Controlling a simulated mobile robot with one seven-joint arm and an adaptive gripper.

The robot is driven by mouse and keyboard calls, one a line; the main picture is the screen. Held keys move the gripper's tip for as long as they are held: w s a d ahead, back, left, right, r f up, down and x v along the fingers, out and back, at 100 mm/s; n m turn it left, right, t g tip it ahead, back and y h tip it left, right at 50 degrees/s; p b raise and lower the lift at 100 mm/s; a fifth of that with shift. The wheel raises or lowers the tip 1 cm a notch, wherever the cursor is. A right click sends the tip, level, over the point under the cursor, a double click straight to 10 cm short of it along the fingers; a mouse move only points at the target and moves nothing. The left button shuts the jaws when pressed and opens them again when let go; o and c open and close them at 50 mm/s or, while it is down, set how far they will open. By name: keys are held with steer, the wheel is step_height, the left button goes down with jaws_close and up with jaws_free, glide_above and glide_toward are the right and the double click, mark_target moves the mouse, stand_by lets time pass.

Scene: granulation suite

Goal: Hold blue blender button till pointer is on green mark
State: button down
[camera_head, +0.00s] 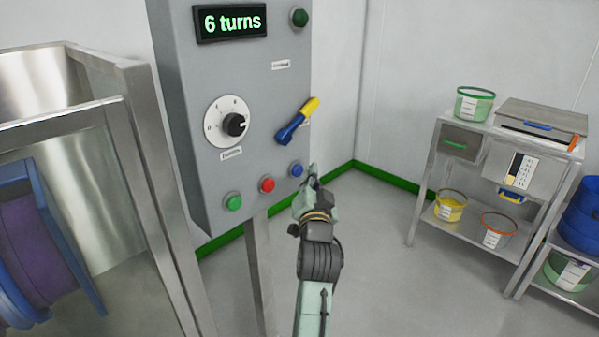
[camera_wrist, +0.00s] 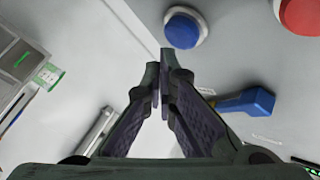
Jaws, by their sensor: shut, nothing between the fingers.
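A grey control panel (camera_head: 240,110) stands in the middle of the head view. Its blue button (camera_head: 297,170) is at the lower right of the panel, and it also shows large in the wrist view (camera_wrist: 183,30). My gripper (camera_head: 312,172) is shut and empty, just right of the blue button in the head view. In the wrist view the closed fingertips (camera_wrist: 161,62) are close to the button but look apart from it. A display (camera_head: 231,22) at the panel's top reads "6 turns". No pointer with a green mark can be made out.
A red button (camera_head: 267,184) and a green button (camera_head: 233,201) sit left of the blue one. Above are a black knob (camera_head: 235,124) and a blue-and-yellow lever (camera_head: 297,122). A steel frame (camera_head: 140,160) stands left; a steel cart (camera_head: 430,180) with tubs stands right.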

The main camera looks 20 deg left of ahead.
steer(key=shift+w+a, duration=0.15)
steer(key=shift+a, duration=0.2)
steer(key=shift+w+a, duration=0.15)
steer(key=shift+a, duration=0.4)
stand_by(2.1)
steer(key=shift+d, duration=0.15)
stand_by(1.7)
steer(key=shift+s+d, duration=0.35)
steer(key=shift+d, duration=0.4)
steer(key=shift+d, duration=0.1)
steer(key=shift+s+d, duration=0.3)
steer(key=shift+d, duration=0.45)
steer(key=shift+s+d, duration=0.25)
steer(key=shift+d, duration=0.5)
steer(key=shift+s+d, duration=0.3)
steer(key=shift+d, duration=0.45)
